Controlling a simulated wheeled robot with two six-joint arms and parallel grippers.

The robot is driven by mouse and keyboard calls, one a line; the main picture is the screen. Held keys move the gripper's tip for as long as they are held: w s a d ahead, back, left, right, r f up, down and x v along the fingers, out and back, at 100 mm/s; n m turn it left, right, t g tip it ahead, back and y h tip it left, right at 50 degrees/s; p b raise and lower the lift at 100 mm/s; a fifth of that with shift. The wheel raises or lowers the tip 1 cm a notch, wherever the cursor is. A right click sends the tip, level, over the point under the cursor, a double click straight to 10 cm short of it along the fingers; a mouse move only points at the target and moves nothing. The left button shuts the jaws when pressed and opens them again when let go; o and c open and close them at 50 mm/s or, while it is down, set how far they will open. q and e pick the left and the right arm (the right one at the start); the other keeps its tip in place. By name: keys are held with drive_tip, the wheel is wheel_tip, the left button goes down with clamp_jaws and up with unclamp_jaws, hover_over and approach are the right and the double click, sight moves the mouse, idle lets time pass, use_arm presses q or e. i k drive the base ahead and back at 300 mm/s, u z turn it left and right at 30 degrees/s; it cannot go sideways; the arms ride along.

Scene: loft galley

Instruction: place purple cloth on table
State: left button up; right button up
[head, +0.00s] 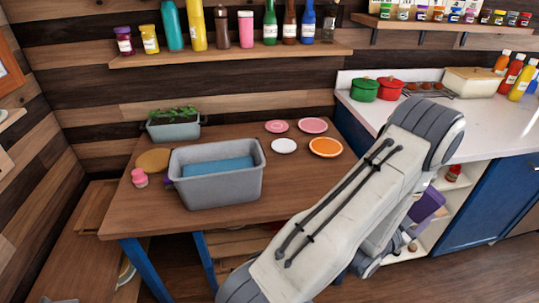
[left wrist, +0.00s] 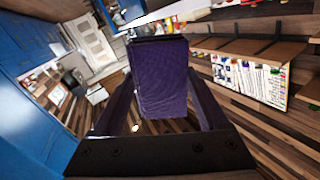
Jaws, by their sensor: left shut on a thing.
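The purple cloth (head: 428,203) shows in the head view at the right, in front of the shelves under the counter, partly hidden by my arm. In the left wrist view the cloth (left wrist: 163,85) is a folded purple piece between the two fingers of my left gripper (left wrist: 160,97), which is shut on it. The wooden table (head: 255,213) stands left of my arm in the head view, and the cloth is apart from it. My right gripper is not in view.
On the table are a grey tub (head: 222,190) with something blue inside, a planter (head: 173,130), a pink item (head: 139,177), a white plate (head: 284,145) and an orange plate (head: 326,147). Bare tabletop shows in front of the tub. A white counter (head: 440,103) stands at right.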

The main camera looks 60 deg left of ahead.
sight(298, 186)
drive_tip(key=u, duration=0.85)
drive_tip(key=i, duration=1)
drive_tip(key=u, duration=0.15)
